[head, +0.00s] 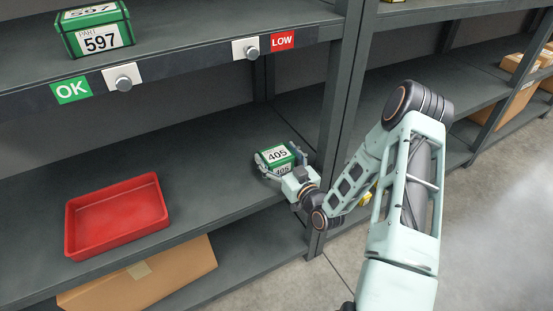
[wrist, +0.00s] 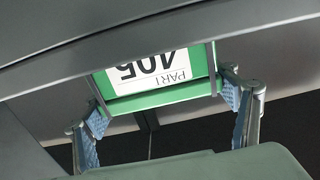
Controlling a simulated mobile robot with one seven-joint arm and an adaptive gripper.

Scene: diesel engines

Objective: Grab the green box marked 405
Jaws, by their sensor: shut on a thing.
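The green box marked 405 (head: 277,155) is on the middle shelf, near the upright post, with its white label showing. In the wrist view the green box (wrist: 160,98) shows its label upside down, reading PART 405. My gripper (head: 281,164) is around the box, with one finger on each side, shut on it. In the wrist view my gripper's blue-padded fingers (wrist: 165,112) flank the box at left and right. Whether the box touches the shelf cannot be told.
A red tray (head: 118,215) sits empty on the same shelf at the left. A green box marked 597 (head: 94,30) is on the shelf above. A dark upright post (head: 343,110) stands just right of my gripper. A cardboard box (head: 140,275) is below.

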